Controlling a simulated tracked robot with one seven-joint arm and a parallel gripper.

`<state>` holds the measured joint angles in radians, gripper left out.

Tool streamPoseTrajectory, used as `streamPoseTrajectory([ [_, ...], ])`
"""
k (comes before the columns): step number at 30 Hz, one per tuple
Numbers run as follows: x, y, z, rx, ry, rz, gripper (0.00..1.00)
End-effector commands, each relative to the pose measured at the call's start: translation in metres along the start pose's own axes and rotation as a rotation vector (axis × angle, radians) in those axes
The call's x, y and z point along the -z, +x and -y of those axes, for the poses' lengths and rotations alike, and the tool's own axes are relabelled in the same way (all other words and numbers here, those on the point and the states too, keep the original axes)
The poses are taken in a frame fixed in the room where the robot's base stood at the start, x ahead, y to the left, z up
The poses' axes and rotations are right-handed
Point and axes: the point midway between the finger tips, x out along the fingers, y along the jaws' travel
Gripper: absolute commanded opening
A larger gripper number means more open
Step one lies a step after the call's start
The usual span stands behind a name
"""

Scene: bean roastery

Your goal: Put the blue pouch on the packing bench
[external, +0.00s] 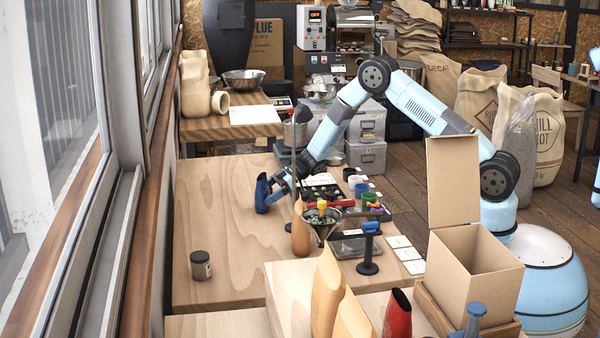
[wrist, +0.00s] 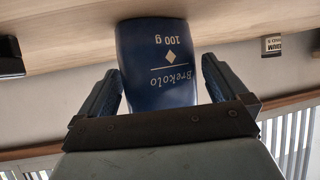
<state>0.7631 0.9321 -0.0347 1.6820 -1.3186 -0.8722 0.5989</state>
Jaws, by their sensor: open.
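The blue pouch (external: 262,194) stands on the pale wooden bench (external: 225,240) in the external view, left of the tray of small items. In the wrist view the blue pouch (wrist: 158,62) fills the space between the fingers, its "Brekolo 100 g" label upside down. My gripper (external: 271,190) is low over the bench at the pouch. In the wrist view my gripper (wrist: 160,80) is open, one finger on each side of the pouch. Whether the fingers touch it is unclear. No bench is readably marked as the packing bench.
A dark jar (external: 200,265) stands on the bench's left part, with bare wood around it. A funnel (external: 321,222) and a brown pouch (external: 300,232) are right of my gripper. A nearer raised bench (external: 290,285) carries tan pouches, a red pouch (external: 397,314) and an open cardboard box (external: 470,265).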

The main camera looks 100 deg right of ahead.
Motion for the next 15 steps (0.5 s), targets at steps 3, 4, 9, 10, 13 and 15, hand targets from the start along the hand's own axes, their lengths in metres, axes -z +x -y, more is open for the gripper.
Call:
streamPoseTrajectory([
  [3,0.0002,-0.0003,0.0,0.0,0.0,0.0,1.0],
  [4,0.0003,-0.0003,0.0,0.0,0.0,0.0,0.97],
  [9,0.0003,-0.0004,0.0,0.0,0.0,0.0,0.81],
  [10,0.0003,-0.0004,0.0,0.0,0.0,0.0,0.78],
  [13,0.0003,-0.0005,0.0,0.0,0.0,0.0,0.68],
  [15,0.0003,-0.0005,0.0,0.0,0.0,0.0,0.62],
])
